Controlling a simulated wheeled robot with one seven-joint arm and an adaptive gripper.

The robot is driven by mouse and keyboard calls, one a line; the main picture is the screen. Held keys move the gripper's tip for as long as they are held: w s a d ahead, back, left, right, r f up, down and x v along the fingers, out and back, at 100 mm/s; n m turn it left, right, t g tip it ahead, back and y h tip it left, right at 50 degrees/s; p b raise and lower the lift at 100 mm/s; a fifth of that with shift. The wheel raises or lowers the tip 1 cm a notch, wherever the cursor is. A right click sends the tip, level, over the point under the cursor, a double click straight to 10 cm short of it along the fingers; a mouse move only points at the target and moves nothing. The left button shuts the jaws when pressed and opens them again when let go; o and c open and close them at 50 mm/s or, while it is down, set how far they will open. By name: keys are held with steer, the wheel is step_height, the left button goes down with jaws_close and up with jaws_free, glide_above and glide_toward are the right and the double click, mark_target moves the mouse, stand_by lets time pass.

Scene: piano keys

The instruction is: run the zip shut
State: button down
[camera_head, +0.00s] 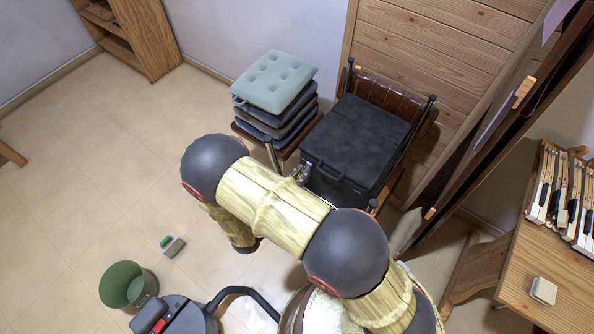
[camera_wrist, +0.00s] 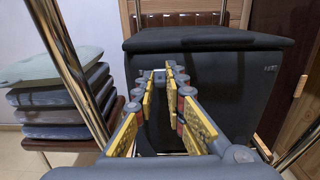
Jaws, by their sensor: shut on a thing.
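A black case (camera_head: 355,145) with a flat lid rests on a chair with a brown leather back. In the wrist view the case (camera_wrist: 235,90) fills the middle and right, its lid overhanging the front face like a dark band. My gripper (camera_head: 303,172) is at the left front edge of the case, partly hidden by my arm. In the wrist view the yellow-padded fingers of my gripper (camera_wrist: 165,75) reach to the seam below the lid and close on something small there. The zip pull is hidden between the fingertips.
A stack of cushions (camera_head: 275,82) sits on a stool left of the case. A wooden panel wall (camera_head: 440,50) stands behind. A green bin (camera_head: 127,285) and a small box (camera_head: 172,245) are on the floor. Piano keys (camera_head: 565,200) lie on a bench at right.

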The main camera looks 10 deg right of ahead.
steer(key=s+d+p, duration=0.3)
steer(key=s+d, duration=0.9)
steer(key=d, duration=0.1)
steer(key=shift+s, duration=0.35)
steer(key=c, duration=1.8)
jaws_free()
steer(key=shift+a, duration=0.1)
steer(key=shift+v, duration=6)
steer(key=shift+r, duration=0.1)
